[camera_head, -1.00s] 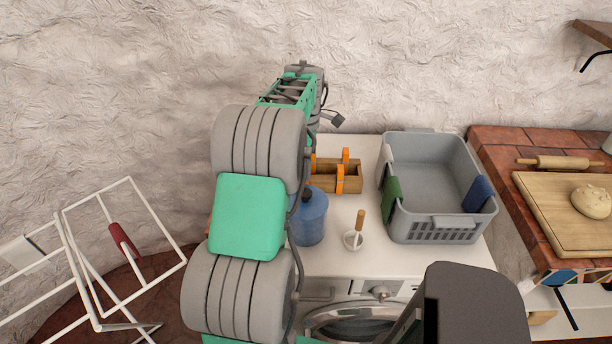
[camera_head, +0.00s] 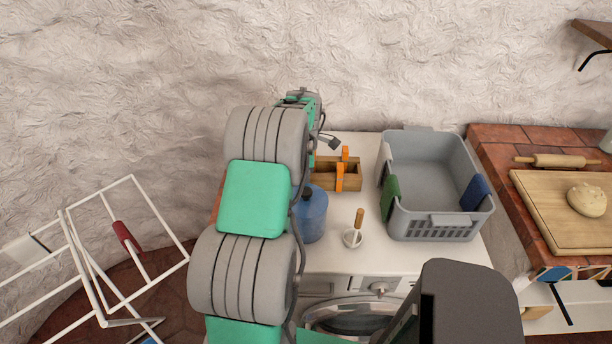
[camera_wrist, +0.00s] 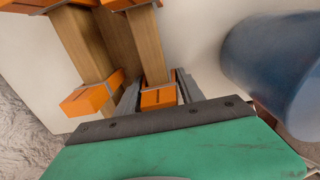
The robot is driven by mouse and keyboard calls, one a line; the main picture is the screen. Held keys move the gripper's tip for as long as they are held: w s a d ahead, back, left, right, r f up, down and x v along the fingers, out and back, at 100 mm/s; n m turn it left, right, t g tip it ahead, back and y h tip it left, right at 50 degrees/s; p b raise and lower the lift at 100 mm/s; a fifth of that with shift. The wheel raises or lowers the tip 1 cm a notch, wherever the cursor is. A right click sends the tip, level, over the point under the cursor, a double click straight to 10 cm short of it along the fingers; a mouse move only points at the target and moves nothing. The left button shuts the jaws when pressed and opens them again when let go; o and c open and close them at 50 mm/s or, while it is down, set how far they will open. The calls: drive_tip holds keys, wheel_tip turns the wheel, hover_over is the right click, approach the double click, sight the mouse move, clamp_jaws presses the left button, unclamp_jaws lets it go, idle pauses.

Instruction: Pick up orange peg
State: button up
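A wooden box (camera_head: 350,184) with orange pegs stands on the white counter top. In the head view one orange peg (camera_head: 340,178) is on its near side and another (camera_head: 345,154) on its far side. In the wrist view an orange peg (camera_wrist: 158,97) sits at the end of a wooden wall, between the two grey fingers of my gripper (camera_wrist: 158,91). The fingers are apart, one on each side of it, with little room; contact is not clear. Another orange peg (camera_wrist: 88,99) is left of the fingers.
A blue jug (camera_head: 312,214) stands close by the box, right of my gripper in the wrist view. A small white holder with a wooden handle (camera_head: 358,220) and a grey basket (camera_head: 432,226) stand further right. A white rack (camera_head: 95,250) is at left.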

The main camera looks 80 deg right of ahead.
drive_tip(key=c, duration=0.6)
